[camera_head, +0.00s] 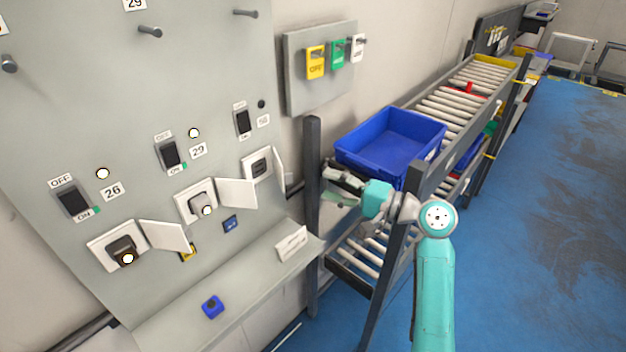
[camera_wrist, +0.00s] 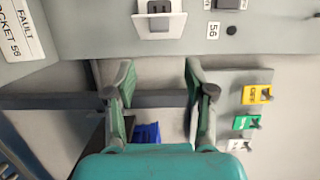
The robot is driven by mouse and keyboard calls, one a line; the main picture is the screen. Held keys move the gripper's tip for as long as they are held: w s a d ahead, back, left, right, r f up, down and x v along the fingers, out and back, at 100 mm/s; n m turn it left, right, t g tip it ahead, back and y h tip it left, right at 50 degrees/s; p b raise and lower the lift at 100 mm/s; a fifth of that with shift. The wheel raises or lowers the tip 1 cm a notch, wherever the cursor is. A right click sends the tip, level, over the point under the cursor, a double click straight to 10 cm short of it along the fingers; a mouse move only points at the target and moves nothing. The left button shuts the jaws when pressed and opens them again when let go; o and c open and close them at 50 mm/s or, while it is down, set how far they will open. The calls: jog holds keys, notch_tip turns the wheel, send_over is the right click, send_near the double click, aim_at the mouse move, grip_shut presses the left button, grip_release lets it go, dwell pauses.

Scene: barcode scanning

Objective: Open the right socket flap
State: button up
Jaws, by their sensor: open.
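The right socket (camera_head: 258,167) is on the grey panel, at the right end of a row of three. Its white flap (camera_head: 279,170) stands swung out on the socket's right side, seen nearly edge-on. In the wrist view, the right socket (camera_wrist: 160,8) shows at the top edge, partly cut off, with the flap (camera_wrist: 158,33) below it. My gripper (camera_head: 336,183) is to the right of the panel, apart from the flap, in front of the blue crate. In the wrist view, my gripper (camera_wrist: 160,72) has its fingers spread with nothing between them.
The middle socket (camera_head: 201,201) and left socket (camera_head: 121,245) also have flaps standing open. A blue crate (camera_head: 370,163) sits on the roller rack, whose dark post (camera_head: 312,215) is close to my gripper. A tag board (camera_head: 298,75) hangs above. Blue floor (camera_head: 540,210) is clear at right.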

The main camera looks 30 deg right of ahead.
jog(key=v, duration=0.3)
jog(key=shift+s, duration=0.1)
